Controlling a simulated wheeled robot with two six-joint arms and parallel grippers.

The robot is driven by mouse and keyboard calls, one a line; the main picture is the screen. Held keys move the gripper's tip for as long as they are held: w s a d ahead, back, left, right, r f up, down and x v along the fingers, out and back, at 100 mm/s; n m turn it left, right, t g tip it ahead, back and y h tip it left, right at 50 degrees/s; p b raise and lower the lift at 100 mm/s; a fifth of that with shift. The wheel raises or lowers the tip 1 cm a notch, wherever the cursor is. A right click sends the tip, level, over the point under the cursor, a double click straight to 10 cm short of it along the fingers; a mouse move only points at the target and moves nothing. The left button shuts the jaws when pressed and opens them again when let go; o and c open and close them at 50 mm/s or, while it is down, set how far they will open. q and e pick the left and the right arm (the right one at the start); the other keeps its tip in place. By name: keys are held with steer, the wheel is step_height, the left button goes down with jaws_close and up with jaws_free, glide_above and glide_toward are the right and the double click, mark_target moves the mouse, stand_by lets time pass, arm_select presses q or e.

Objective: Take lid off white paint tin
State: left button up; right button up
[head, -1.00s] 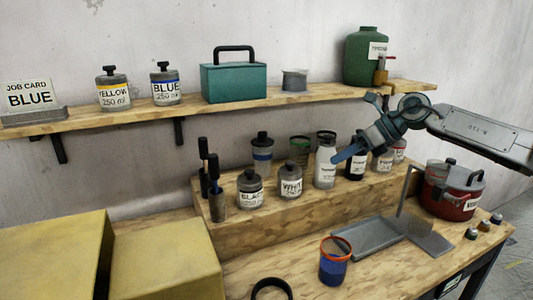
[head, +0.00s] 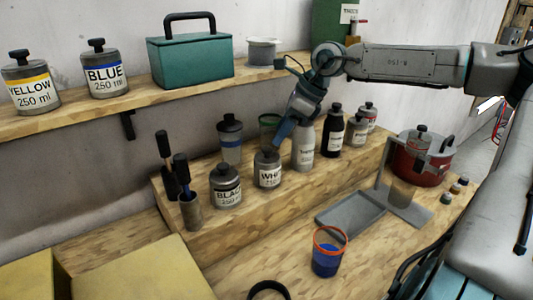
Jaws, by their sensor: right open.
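The white paint tin (head: 268,173) is a small grey tin with a white label reading "WHI…". It stands on the front of the wooden step, between the black tin (head: 226,188) and a taller pale bottle (head: 303,147). My right gripper (head: 275,144) is open and reaches down from the upper right, its blue fingers right at the white tin's lid. The fingers cover much of the lid and its knob, and I cannot tell whether they touch it. My left gripper is not in view.
Brushes in a holder (head: 190,210) stand left. A grey tray (head: 350,217), an orange-rimmed blue cup (head: 327,254) and a red pot (head: 420,160) are on the bench.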

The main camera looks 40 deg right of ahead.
mark_target(267, 148)
steer(key=shift+w+a+f+p, duration=0.25)
steer(key=shift+a+f+p, duration=0.2)
steer(key=shift+f+p, duration=0.25)
steer(key=p+x, duration=0.1)
steer(key=x, duration=0.1)
steer(key=shift+w+a+f, duration=0.15)
steer(key=shift+a+f, duration=0.05)
steer(key=shift+a, duration=0.05)
steer(key=shift+w+a+f, duration=0.1)
steer(key=shift+w+f, duration=0.1)
steer(key=shift+f, duration=0.2)
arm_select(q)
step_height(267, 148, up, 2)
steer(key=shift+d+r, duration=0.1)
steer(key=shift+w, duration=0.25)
arm_select(e)
steer(key=c, duration=1.1)
steer(key=shift+o, duration=0.2)
